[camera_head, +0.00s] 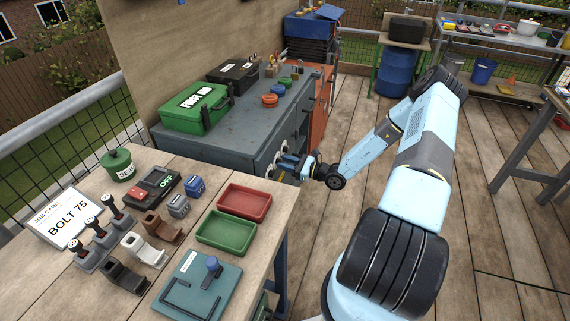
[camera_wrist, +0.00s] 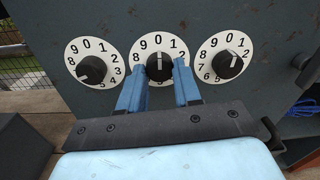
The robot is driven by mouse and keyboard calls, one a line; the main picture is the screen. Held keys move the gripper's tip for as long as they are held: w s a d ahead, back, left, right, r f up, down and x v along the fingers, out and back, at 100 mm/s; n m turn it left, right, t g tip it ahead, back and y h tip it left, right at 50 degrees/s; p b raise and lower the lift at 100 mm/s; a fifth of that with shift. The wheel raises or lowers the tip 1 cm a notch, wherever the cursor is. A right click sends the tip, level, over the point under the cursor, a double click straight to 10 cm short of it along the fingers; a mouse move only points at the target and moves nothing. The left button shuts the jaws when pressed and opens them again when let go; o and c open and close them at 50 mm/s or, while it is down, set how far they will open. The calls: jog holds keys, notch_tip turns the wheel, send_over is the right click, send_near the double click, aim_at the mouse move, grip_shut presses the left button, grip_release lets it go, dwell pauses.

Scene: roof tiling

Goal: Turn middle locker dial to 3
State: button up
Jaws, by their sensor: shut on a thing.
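Three round white number dials with black knobs sit in a row on the grey locker front in the wrist view. The middle dial (camera_wrist: 159,62) is between the left dial (camera_wrist: 90,68) and the right dial (camera_wrist: 230,59). The white mark on its knob points up, at about 0. My gripper (camera_wrist: 159,72) is shut on the middle knob, one blue finger on each side. The fingers hide the lower part of this dial, including its 3. In the head view my gripper (camera_head: 291,160) reaches the front of the grey locker (camera_head: 225,145).
A green case (camera_head: 195,108) and a black case (camera_head: 234,75) lie on the locker top. A workbench (camera_head: 255,252) with trays and levers stands in front. In the wrist view, an open space with a blue thing (camera_wrist: 303,107) shows at right.

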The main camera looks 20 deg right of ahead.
jog(key=shift+a, duration=0.2)
jog(key=shift+c, duration=0.4)
jog(key=shift+w+d, duration=0.1)
jog(key=shift+d, duration=0.1)
jog(key=shift+r+m, duration=0.1)
jog(key=shift+m, duration=0.3)
jog(key=shift+d+m+g, duration=0.1)
jog(key=shift+m+g, duration=0.05)
jog(key=shift+m, duration=4.9)
jog(key=shift+d+m+g, duration=0.1)
jog(key=shift+m+g, duration=0.05)
jog(key=shift+m, duration=4.9)
jog(key=o, duration=0.8)
jog(key=shift+o, duration=1.2)
jog(key=shift+a, duration=0.1)
